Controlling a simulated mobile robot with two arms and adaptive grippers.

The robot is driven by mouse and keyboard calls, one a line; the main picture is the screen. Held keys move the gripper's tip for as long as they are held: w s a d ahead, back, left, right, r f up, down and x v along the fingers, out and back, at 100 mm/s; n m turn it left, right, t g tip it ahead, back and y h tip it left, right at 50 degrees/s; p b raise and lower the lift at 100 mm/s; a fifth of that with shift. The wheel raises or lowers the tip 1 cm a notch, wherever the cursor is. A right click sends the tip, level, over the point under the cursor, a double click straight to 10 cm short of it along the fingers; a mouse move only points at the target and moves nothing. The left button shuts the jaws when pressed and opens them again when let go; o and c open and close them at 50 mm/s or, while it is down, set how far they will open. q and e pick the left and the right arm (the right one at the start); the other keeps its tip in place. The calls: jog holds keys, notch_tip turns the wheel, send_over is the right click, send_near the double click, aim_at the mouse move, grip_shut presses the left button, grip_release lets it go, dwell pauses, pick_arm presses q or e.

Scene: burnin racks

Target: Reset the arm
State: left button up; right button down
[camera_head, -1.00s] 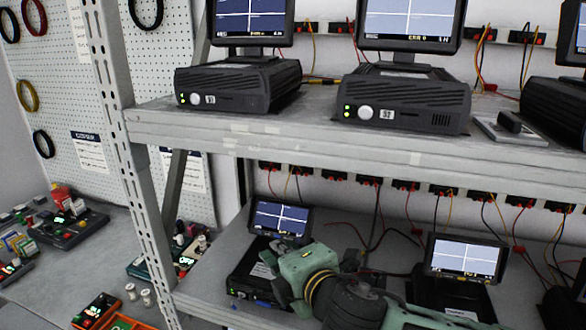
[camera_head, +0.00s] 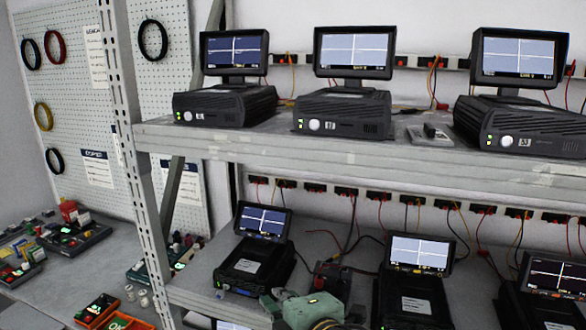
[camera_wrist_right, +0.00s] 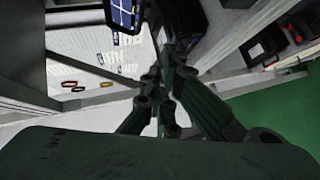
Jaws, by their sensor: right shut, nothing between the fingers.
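My right gripper (camera_head: 272,304) shows at the bottom edge of the head view, in front of the lower shelf, green, with the wrist behind it cut off by the frame. In the right wrist view the fingers of this gripper (camera_wrist_right: 168,72) are drawn together with nothing held between them. My left gripper is in neither view.
The rack's upper shelf (camera_head: 230,150) holds several black units with screens, including the left one (camera_head: 225,105). The lower shelf carries more, including a unit (camera_head: 253,262) just behind my gripper. A rack post (camera_head: 140,170) stands left, before a side table (camera_head: 95,275).

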jog(key=s+d+f+m+g+h, duration=0.3)
jog(key=s+d+f+m+g, duration=0.2)
jog(key=s+d+f+m, duration=0.7)
jog(key=s+d+f+m+g+h, duration=0.35)
jog(key=s+d+f+m, duration=0.45)
jog(key=s+d+f, duration=0.75)
jog(key=s+a+f+g+b, duration=0.1)
jog(key=s+a+f+b, duration=0.15)
jog(key=f, duration=1.15)
jog(key=s+a+f+g+b, duration=0.1)
jog(key=a+f+b, duration=0.15)
jog(key=f, duration=1.15)
pick_arm(q)
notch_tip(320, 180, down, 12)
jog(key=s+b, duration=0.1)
jog(key=b, duration=0.5)
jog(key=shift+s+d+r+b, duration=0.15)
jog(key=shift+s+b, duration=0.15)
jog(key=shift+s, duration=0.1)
pick_arm(e)
jog(key=s+d+f, duration=0.1)
jog(key=s+f, duration=0.7)
jog(key=f, duration=0.4)
jog(key=s+d+f, duration=0.2)
jog(key=s+f, duration=0.7)
jog(key=f, duration=0.3)
jog(key=shift+s+d+n+g, duration=0.2)
jog(key=shift+n+g, duration=0.1)
jog(key=shift+g, duration=0.15)
